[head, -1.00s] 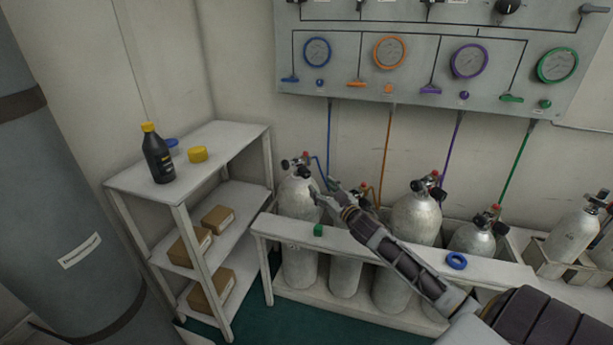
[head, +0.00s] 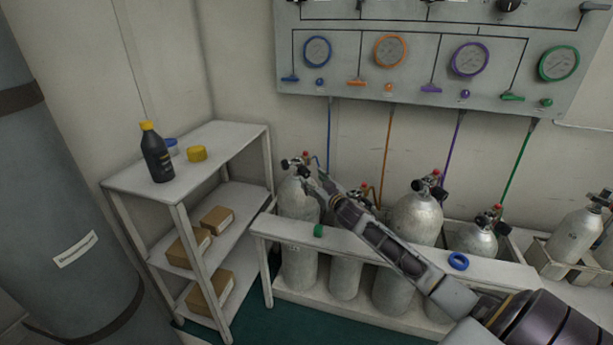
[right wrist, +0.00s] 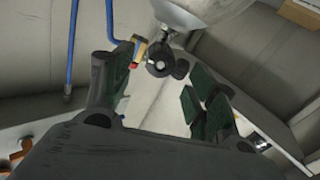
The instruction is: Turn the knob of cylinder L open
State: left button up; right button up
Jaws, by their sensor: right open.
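The leftmost silver cylinder (head: 297,203) stands in the rack with a blue hose above it. I cannot read a letter on it. Its valve has black knobs (head: 286,164) and a small red part on top. My right gripper (head: 309,182) is at the valve from the right, and it hides part of the valve and the cylinder's shoulder. In the right wrist view the fingers (right wrist: 160,92) with green pads are spread apart. A round black knob (right wrist: 160,64) shows between and just beyond them, apart from both pads. The left gripper is not in view.
Other cylinders (head: 415,218) stand to the right. A shelf (head: 240,142) with a bottle (head: 156,155) is left. The gauge panel (head: 430,60) hangs above.

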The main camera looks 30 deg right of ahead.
aim_at(307, 175)
jog(key=shift+w+b, duration=0.3)
jog(key=shift+w, duration=1)
jog(key=shift+w+d, duration=0.1)
jog(key=shift+w, duration=0.65)
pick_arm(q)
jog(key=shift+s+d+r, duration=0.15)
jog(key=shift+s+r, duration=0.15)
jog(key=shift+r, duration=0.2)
pick_arm(e)
jog(key=shift+w, duration=0.55)
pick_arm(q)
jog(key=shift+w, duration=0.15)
pick_arm(e)
jog(key=c, duration=1.1)
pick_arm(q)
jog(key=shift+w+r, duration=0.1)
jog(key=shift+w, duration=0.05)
pick_arm(e)
jog(key=shift+o, duration=0.2)
